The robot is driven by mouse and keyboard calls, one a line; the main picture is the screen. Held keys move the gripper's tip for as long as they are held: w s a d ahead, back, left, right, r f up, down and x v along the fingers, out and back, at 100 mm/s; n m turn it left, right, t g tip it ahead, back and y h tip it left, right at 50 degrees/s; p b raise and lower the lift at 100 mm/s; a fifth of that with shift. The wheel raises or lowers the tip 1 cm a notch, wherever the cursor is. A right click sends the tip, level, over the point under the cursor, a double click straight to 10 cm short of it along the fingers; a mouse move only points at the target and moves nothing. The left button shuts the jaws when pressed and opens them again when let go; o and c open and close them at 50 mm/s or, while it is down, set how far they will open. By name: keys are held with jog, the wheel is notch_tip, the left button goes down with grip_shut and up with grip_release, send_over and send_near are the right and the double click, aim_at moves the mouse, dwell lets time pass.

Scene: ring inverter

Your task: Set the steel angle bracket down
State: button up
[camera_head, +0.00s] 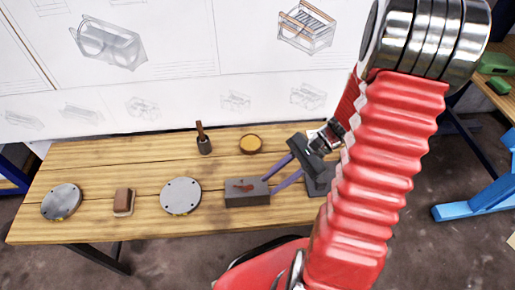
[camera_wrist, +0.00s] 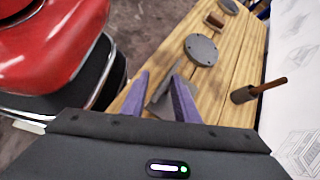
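The wooden bench (camera_head: 90,170) also holds two round grey discs (camera_head: 181,197) (camera_head: 61,202), a brown block (camera_head: 123,202), a dark cup with a wooden handle (camera_head: 204,143) and a yellowish bowl (camera_head: 251,144). Bare wood shows between them. A white drawing board stands behind.

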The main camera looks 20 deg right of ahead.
jog(key=s+a+r+n+t+h, duration=0.1)
jog(key=r+n+h, duration=0.4)
jog(key=r, duration=0.6)
jog(key=s+a+r+n+t+h, duration=0.2)
jog(key=a+r+n+t+h, duration=0.2)
jog(key=r+n, duration=0.6)
jog(key=shift+s+a+r+h, duration=0.15)
jog(key=shift+a+r+h, duration=0.4)
jog(key=shift+a, duration=0.55)
